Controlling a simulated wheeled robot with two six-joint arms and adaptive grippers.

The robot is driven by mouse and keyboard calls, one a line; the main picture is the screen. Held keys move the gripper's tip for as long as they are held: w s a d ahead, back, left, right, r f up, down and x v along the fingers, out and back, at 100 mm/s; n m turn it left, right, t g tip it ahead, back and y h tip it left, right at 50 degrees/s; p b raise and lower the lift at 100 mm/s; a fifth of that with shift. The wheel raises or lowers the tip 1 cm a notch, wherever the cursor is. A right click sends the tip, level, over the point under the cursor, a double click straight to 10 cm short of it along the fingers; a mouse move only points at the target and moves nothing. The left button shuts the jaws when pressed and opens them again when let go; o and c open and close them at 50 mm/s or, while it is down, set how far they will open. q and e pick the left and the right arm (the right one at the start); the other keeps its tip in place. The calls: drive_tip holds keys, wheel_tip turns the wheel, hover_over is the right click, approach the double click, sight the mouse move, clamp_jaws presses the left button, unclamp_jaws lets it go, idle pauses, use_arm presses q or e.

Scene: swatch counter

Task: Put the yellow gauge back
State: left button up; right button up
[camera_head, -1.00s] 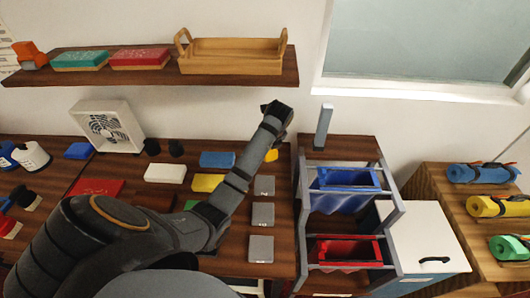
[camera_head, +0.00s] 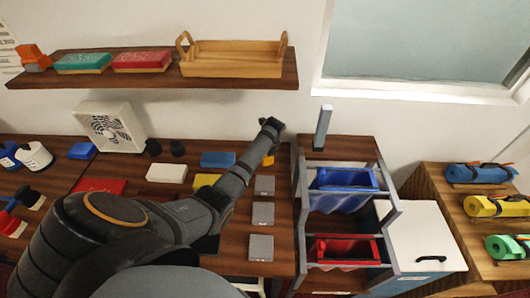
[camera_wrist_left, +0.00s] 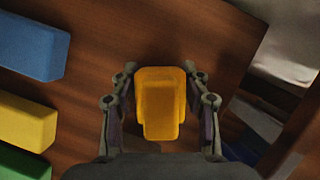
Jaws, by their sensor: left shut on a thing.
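My left gripper (camera_wrist_left: 160,78) is shut on the yellow gauge (camera_wrist_left: 160,102), a small orange-yellow block with a stepped front, held between its two fingers in the left wrist view. The brown counter top shows beneath it; I cannot tell whether the gauge touches the counter. In the head view a bit of the yellow gauge (camera_head: 268,160) shows beside my left wrist, near the counter's back right corner. The fingers are mostly hidden there by my arm. My right gripper is in neither view.
Blue (camera_wrist_left: 32,40), yellow (camera_wrist_left: 24,120) and green (camera_wrist_left: 20,165) blocks lie to the left in the wrist view. Grey square plates (camera_head: 262,214) line the counter's right side. A rack with blue (camera_head: 345,180) and red (camera_head: 345,249) bins stands right. A shelf (camera_head: 140,80) hangs above.

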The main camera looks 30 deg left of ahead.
use_arm(q)
drive_tip(key=o, duration=1.2)
drive_tip(key=shift+f, duration=0.1)
drive_tip(key=shift+o, duration=0.2)
drive_tip(key=v, duration=1.2)
drive_tip(key=shift+s, duration=0.1)
